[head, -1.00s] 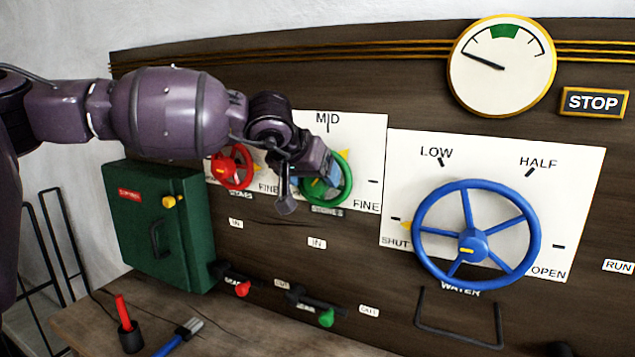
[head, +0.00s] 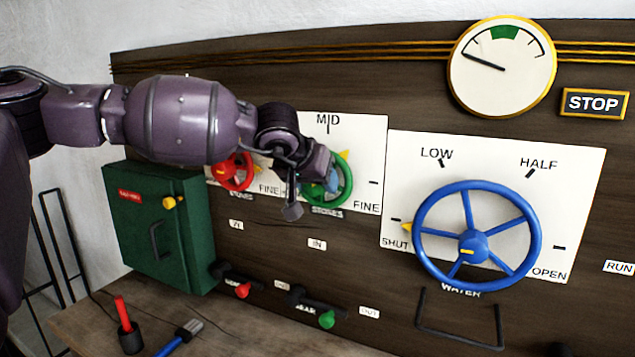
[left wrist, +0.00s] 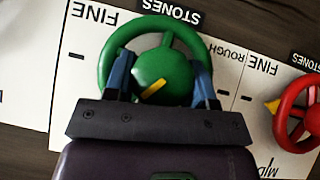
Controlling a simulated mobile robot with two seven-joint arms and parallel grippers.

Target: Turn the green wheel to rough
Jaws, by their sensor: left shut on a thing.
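The green wheel (head: 347,180) is mounted on a white dial plate (head: 368,140) marked MID at the top and FINE at the right. A yellow pointer shows at its upper right, between MID and FINE. My left gripper (head: 318,186) is at this wheel and covers its left part. In the left wrist view the blue fingers (left wrist: 162,76) are shut on the green wheel (left wrist: 152,22), on either side of its hub with the yellow bar. The word ROUGH shows upside down beside the wheel there; in the head view my gripper hides it. My right gripper is not in view.
A red wheel (head: 222,172) sits close on the left, partly behind my arm. A large blue wheel (head: 528,240) is at the right, under a gauge (head: 502,88). A green box (head: 185,245) and small red and green levers (head: 327,319) are below.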

